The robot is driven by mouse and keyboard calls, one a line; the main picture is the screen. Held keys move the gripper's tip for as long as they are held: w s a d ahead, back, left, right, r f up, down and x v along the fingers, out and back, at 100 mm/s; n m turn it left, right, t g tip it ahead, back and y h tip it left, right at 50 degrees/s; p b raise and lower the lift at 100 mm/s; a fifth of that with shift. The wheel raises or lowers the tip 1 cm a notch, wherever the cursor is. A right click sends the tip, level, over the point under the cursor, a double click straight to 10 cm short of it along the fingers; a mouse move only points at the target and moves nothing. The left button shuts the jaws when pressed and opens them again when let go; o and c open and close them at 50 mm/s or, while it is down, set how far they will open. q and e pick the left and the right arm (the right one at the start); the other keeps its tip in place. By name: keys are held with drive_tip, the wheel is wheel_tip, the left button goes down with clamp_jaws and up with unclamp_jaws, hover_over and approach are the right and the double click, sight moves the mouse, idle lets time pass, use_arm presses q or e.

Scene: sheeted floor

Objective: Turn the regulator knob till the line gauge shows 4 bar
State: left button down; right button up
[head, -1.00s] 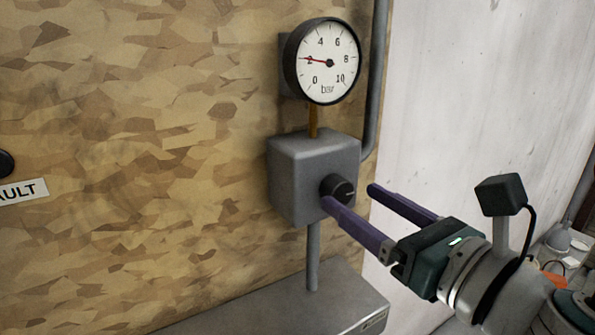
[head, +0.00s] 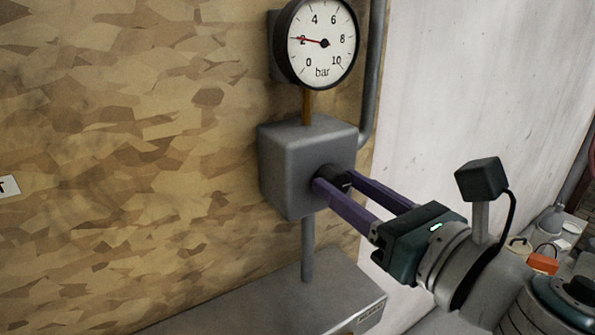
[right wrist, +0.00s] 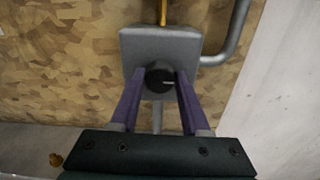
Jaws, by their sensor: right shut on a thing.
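The line gauge (head: 323,43) is a round white dial with a black rim, marked in bar. Its red needle points at about 2. Below it, a grey regulator box (head: 290,165) carries the black regulator knob (head: 329,174). My right gripper (head: 332,182) is shut on the knob, with a purple finger on each side of it. In the right wrist view the knob (right wrist: 159,77) sits between the two fingers, and its white mark points to the right. The left gripper is not in view.
A grey pipe (head: 307,250) runs from the regulator down to a grey box (head: 290,300). Another grey pipe (head: 372,75) bends up at the right of the gauge. A cluttered surface with an orange item (head: 543,263) lies at the far right.

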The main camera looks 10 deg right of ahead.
clamp_jaws()
drive_tip(key=shift+m, duration=0.3)
drive_tip(key=m, duration=0.6)
drive_tip(key=shift+d+m, duration=0.1)
drive_tip(key=shift+m, duration=0.2)
drive_tip(key=m, duration=0.4)
drive_tip(key=shift+w+f+p, duration=0.1)
drive_tip(key=shift+p, duration=0.2)
drive_tip(key=shift+d+m, duration=0.1)
drive_tip(key=shift+m, duration=1.1)
drive_tip(key=shift+f, duration=0.1)
